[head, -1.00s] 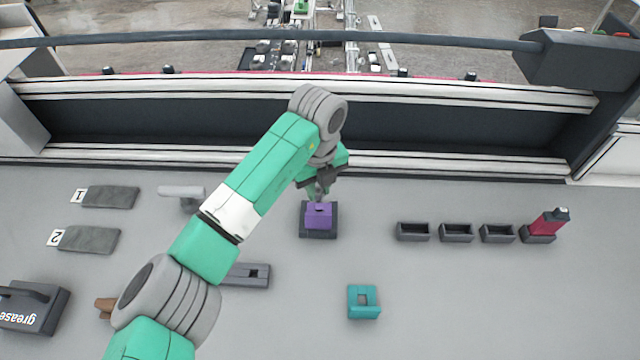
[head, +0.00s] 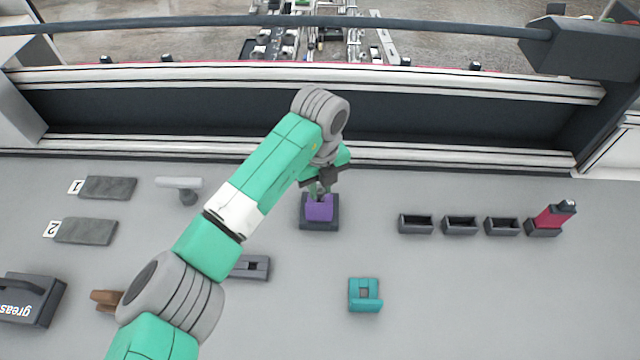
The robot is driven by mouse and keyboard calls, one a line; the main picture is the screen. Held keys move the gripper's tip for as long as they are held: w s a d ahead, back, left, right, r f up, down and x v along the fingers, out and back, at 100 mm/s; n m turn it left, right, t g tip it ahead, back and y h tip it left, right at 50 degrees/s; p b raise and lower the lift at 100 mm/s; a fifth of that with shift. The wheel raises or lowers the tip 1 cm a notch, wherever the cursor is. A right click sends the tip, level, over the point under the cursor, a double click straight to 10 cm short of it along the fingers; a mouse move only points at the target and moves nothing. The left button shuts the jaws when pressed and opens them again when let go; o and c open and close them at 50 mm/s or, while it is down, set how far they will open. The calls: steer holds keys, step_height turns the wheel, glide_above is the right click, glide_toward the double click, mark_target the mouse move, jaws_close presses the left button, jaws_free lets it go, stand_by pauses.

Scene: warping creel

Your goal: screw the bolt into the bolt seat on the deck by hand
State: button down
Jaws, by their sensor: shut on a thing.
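A purple block (head: 320,211) sits on a dark square base (head: 305,226) on the grey deck, in the middle of the head view. I take these to be the bolt seat. My gripper (head: 320,193) points down at the top of the purple block, with its fingertips at or just above it. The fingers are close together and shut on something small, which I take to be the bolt. They hide it, so I cannot tell how deep it sits or whether it is tilted.
A teal block with a square opening (head: 365,296) stands at the front right. Several dark trays (head: 460,225) stand in a row at right, the last under a red object (head: 554,215). A grease box (head: 28,302) and grey pads (head: 86,231) are at left.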

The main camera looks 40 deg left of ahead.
steer(key=shift+f, duration=0.1)
stand_by(0.4)
steer(key=shift+f, duration=0.55)
steer(key=shift+f, duration=0.1)
steer(key=shift+f+b, duration=0.35)
steer(key=shift+f, duration=0.4)
steer(key=shift+f, duration=0.2)
